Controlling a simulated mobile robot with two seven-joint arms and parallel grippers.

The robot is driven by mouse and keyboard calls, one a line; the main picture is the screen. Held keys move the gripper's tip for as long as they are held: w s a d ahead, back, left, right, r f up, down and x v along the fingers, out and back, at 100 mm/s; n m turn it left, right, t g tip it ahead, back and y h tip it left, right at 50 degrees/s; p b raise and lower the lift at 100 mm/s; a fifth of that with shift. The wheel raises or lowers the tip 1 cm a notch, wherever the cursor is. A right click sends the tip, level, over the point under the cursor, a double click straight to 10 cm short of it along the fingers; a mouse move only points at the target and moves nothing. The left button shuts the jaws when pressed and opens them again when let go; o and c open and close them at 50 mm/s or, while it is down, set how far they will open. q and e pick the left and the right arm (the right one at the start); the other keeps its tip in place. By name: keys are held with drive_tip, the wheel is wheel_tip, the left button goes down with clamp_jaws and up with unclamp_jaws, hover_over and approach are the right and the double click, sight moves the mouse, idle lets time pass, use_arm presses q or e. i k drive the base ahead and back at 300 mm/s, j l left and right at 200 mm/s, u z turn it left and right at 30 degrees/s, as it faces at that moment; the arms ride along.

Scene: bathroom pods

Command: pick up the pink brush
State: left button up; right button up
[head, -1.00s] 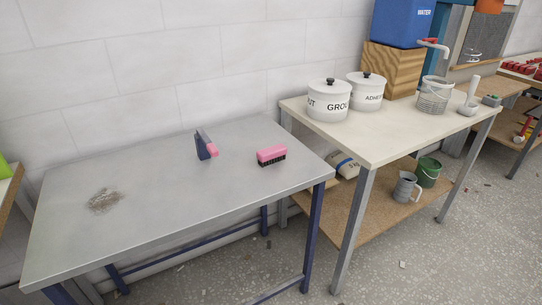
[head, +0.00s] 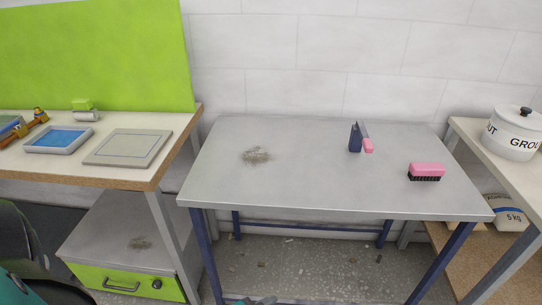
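The pink brush (head: 426,169) has a pink back and black bristles. It lies bristles down on the right part of the grey metal table (head: 310,190) in the head view, near the table's right edge. Nothing touches it. Neither of my grippers can be made out in the head view. A teal part at the bottom edge is too cut off to identify.
A dark blue and pink tool (head: 356,138) stands left of the brush. Grey debris (head: 256,156) lies on the table's left. A workbench (head: 150,180) with trays stands left; a bench with a white pot (head: 512,132) stands right. The table's middle is clear.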

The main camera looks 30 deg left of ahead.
sight(418, 171)
drive_tip(key=u, duration=0.6)
drive_tip(key=l+u, duration=0.15)
drive_tip(key=u, duration=0.25)
drive_tip(key=l+u, duration=0.2)
drive_tip(key=u, duration=0.2)
drive_tip(key=l+u, duration=0.2)
drive_tip(key=u, duration=0.2)
drive_tip(key=l+u, duration=0.35)
drive_tip(key=k+l+u, duration=0.3)
drive_tip(key=l, duration=0.15)
drive_tip(key=k+l+u, duration=0.1)
drive_tip(key=l, duration=0.2)
drive_tip(key=k+l, duration=0.1)
drive_tip(key=l, duration=0.2)
drive_tip(key=k+l+u, duration=0.15)
drive_tip(key=l, duration=0.15)
drive_tip(key=i, duration=0.05)
